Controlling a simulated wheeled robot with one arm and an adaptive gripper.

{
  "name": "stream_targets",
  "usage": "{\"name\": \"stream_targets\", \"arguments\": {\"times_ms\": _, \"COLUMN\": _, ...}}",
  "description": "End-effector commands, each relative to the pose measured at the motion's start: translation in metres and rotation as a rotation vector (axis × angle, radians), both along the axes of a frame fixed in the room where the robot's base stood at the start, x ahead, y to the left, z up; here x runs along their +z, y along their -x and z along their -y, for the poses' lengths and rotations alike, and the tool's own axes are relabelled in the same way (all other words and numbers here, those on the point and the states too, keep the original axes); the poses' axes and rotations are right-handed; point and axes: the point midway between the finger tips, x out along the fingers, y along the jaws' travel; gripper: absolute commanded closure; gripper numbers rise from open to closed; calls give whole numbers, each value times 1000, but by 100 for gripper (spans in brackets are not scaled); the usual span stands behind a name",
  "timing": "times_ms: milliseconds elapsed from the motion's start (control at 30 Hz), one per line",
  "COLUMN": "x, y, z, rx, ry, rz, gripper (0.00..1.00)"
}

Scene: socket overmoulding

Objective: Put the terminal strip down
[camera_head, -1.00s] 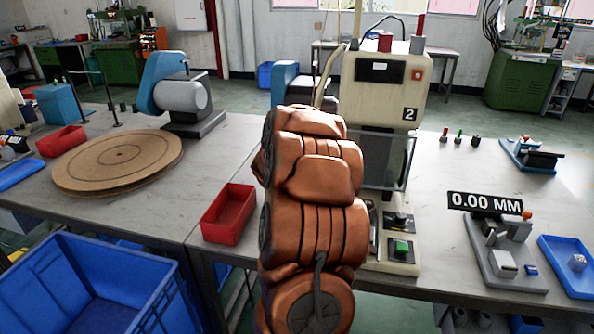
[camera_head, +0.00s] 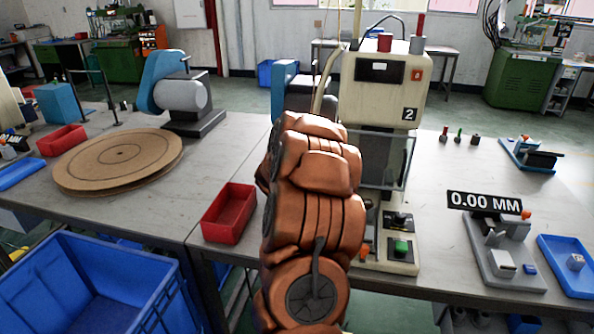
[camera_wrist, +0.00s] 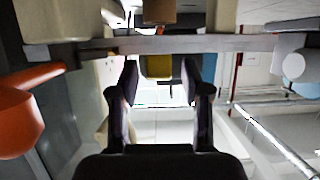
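My gripper (camera_wrist: 160,68) shows in the wrist view with its two dark fingers apart. I see nothing clearly held between them; a yellow patch and a bright area show beyond the gap. I cannot make out the terminal strip in either view. In the head view my orange arm stands in front of the white machine marked 2 (camera_head: 393,85) and hides its left side and my gripper. The machine's clear guard (camera_head: 398,160) and its base with a green button (camera_head: 401,246) show right of my arm.
A red bin (camera_head: 229,213) stands on the bench left of my arm. A round brown board (camera_head: 118,160) lies farther left. A gauge with a 0.00 MM display (camera_head: 485,203) and a blue tray (camera_head: 556,250) are at the right. An orange part (camera_wrist: 30,105) is close at left in the wrist view.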

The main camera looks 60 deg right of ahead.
Motion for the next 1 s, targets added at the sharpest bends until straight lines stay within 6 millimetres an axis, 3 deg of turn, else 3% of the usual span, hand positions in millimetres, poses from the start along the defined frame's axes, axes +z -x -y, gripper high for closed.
{"name": "stream_targets", "arguments": {"times_ms": 433, "x": -6, "y": 0, "z": 0, "rx": 0, "ry": 2, "rz": 2, "gripper": 51}}
{"name": "stream_targets", "arguments": {"times_ms": 1000, "x": 22, "y": 19, "z": -57, "rx": 3, "ry": 2, "rz": 2, "gripper": 51}}
